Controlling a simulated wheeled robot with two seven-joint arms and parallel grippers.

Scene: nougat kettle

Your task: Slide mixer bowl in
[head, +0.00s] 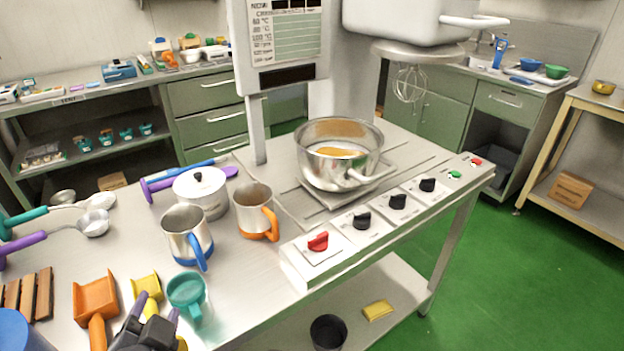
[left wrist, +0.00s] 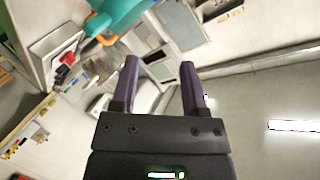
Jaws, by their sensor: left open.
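The mixer bowl (head: 318,166) is a shiny metal bowl with a handle at its front right. It stands on a low sliding plate (head: 341,193) on the steel table, with something orange-brown inside. The mixer head (head: 400,22) hangs above and to the right of it, and its wire whisk (head: 410,83) is to the right of the bowl, not over it. My left gripper (head: 150,315) is at the lower left of the head view, far from the bowl; in the left wrist view its two purple fingers (left wrist: 159,85) are apart with nothing between them. My right gripper is not in view.
A teal jug (head: 186,291), a blue-handled jug (head: 183,232), an orange-handled jug (head: 252,208) and a lidded pot (head: 200,190) stand between my left gripper and the bowl. A control panel with knobs (head: 361,219) runs along the front edge. Scoops lie at left.

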